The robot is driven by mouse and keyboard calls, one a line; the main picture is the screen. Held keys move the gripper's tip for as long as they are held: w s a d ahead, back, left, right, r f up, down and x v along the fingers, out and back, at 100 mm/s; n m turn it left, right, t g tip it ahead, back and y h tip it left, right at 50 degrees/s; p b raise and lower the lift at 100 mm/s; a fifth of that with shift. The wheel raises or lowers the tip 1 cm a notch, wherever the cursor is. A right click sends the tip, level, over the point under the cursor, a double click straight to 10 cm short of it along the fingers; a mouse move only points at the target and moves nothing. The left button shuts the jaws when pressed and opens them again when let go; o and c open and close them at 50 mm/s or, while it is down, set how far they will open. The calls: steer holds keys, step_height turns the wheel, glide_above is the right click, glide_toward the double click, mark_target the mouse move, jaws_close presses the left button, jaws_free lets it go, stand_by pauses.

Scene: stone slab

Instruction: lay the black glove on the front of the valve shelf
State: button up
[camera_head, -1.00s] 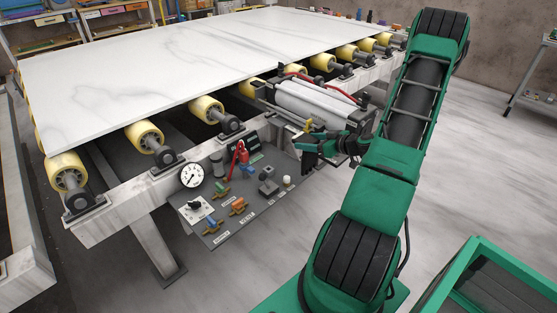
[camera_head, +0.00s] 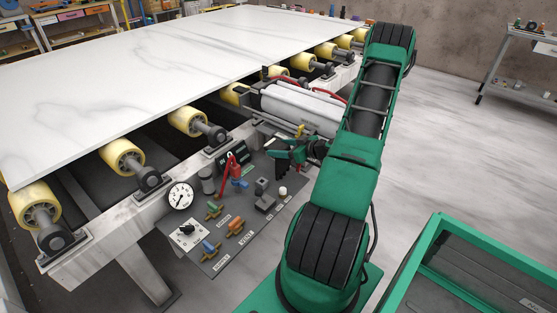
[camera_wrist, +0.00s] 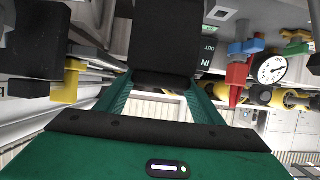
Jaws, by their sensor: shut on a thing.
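My gripper (camera_head: 290,153) is shut on the black glove (camera_wrist: 165,52), which shows as a flat dark piece between the green fingers in the wrist view. In the head view the glove is small and hard to tell from the dark gripper parts. The valve shelf (camera_head: 260,220) is a grey panel on the near side of the roller frame, carrying several coloured valves and labels. My gripper is above and beyond the shelf's far right end, close to the frame. I cannot tell whether the glove touches anything.
A pressure gauge (camera_head: 180,195) and a red-handled valve (camera_head: 231,168) stand up along the shelf's back. Beside my gripper is a white roller unit (camera_head: 300,108) with red hoses. The stone slab (camera_head: 150,75) lies on yellow rollers.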

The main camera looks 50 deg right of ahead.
mark_target(282, 166)
steer(key=shift+s+f, duration=0.1)
steer(key=shift+f, duration=2.3)
steer(key=o, duration=1)
steer(key=shift+o, duration=0.2)
